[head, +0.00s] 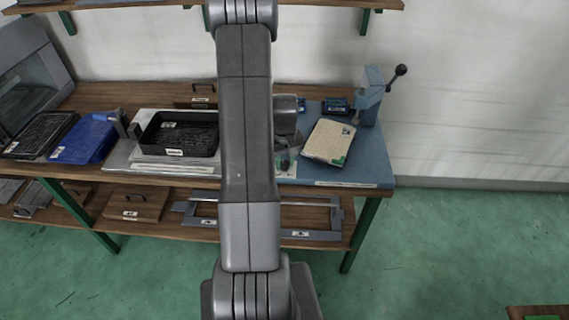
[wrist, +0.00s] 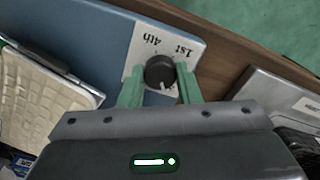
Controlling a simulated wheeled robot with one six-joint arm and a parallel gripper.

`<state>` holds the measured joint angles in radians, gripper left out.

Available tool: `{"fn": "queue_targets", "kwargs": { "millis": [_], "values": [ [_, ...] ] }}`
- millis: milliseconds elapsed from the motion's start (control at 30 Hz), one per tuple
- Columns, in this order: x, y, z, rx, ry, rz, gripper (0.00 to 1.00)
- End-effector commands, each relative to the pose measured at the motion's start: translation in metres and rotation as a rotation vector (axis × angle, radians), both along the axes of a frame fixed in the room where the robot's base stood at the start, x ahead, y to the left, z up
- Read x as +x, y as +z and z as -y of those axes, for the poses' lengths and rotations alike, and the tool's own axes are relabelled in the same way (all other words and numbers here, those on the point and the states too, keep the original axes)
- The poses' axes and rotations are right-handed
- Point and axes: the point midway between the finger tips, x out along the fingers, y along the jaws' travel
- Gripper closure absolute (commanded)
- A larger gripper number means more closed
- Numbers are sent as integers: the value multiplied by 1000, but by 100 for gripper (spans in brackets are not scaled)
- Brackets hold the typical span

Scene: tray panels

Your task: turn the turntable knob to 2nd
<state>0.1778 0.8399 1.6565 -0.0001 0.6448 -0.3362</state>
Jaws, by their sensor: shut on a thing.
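The dark round knob (wrist: 160,72) sits on a white dial plate (wrist: 140,50) in the wrist view. The printed marks "1st" and "4th" show upside down there; other marks are hidden by my gripper. A pale pointer line seems to show on the knob's lower side, but which mark it faces is unclear. My gripper (wrist: 159,80) has its green fingers on both sides of the knob, closed on it. In the head view my gripper (head: 285,160) is partly hidden by my arm, at the front of the blue panel (head: 372,160).
A cream woven-looking pad (head: 330,142) lies right of my gripper. A blue lever press (head: 371,95) stands behind it. A black tray (head: 180,152) and blue tray (head: 85,140) lie to the left. The bench's front edge is close to the knob.

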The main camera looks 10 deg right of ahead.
Motion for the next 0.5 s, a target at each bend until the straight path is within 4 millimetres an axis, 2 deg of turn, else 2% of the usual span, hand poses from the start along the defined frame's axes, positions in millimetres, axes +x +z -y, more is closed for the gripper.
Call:
{"fn": "queue_targets", "kwargs": {
  "millis": [200, 233, 300, 500],
  "values": [
    [0, 0, 0, 0, -1, -1, 92],
    [0, 0, 0, 0, -1, -1, 64],
    [0, 0, 0, 0, -1, -1, 50],
    [0, 0, 0, 0, -2, 0, 48]
  ]
}}
